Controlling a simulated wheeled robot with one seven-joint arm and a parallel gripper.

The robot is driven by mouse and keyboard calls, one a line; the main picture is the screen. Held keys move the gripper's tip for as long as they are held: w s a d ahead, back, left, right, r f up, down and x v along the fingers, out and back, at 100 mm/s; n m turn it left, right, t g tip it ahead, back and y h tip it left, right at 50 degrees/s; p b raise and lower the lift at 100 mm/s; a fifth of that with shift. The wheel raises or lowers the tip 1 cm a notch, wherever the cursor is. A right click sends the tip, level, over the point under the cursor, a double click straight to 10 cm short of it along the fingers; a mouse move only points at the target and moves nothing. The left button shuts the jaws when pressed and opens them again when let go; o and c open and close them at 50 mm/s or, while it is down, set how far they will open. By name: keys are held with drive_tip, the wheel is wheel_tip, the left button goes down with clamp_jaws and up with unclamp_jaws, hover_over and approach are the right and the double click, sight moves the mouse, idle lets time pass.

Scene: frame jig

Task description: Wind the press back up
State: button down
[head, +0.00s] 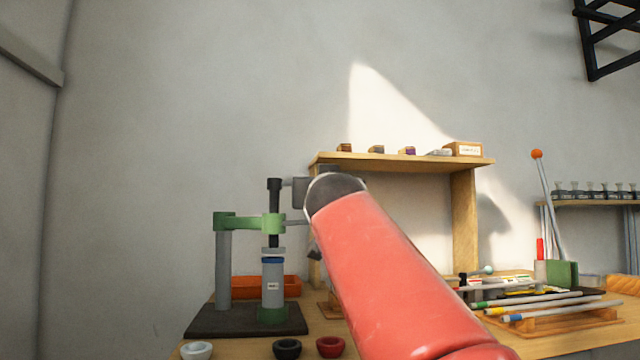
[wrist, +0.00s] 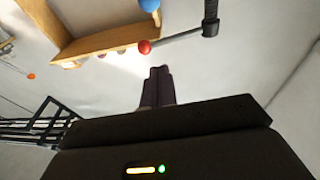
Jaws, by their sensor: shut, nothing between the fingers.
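The press stands at the left of the bench in the head view, with a grey post, a green crossarm (head: 240,222) and a dark vertical screw (head: 274,200). A pale pressing plate (head: 271,250) sits just above a labelled grey cylinder with a blue top (head: 272,287); I cannot tell if they touch. In the wrist view the press handle (wrist: 182,37) is a grey bar running from the dark screw end to a red ball (wrist: 145,47). My gripper (wrist: 160,70) is shut and empty, its fingertips appearing just below the red ball, apparently apart from it. My red arm hides much of the gripper in the head view.
A blue ball (wrist: 149,5) shows at the wrist view's top edge. An orange tray (head: 265,287) lies behind the press. White, black and red bowls (head: 330,347) stand in front. A wooden shelf (head: 400,162) is behind my arm. Rods on a rack (head: 560,318) lie at right.

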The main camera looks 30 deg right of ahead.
drive_tip(key=p+x, duration=0.5)
drive_tip(key=x, duration=0.5)
drive_tip(key=shift+w, duration=0.35)
drive_tip(key=shift+d, duration=0.15)
drive_tip(key=shift+w+d, duration=0.55)
drive_tip(key=shift+w, duration=0.15)
drive_tip(key=shift+s, duration=0.1)
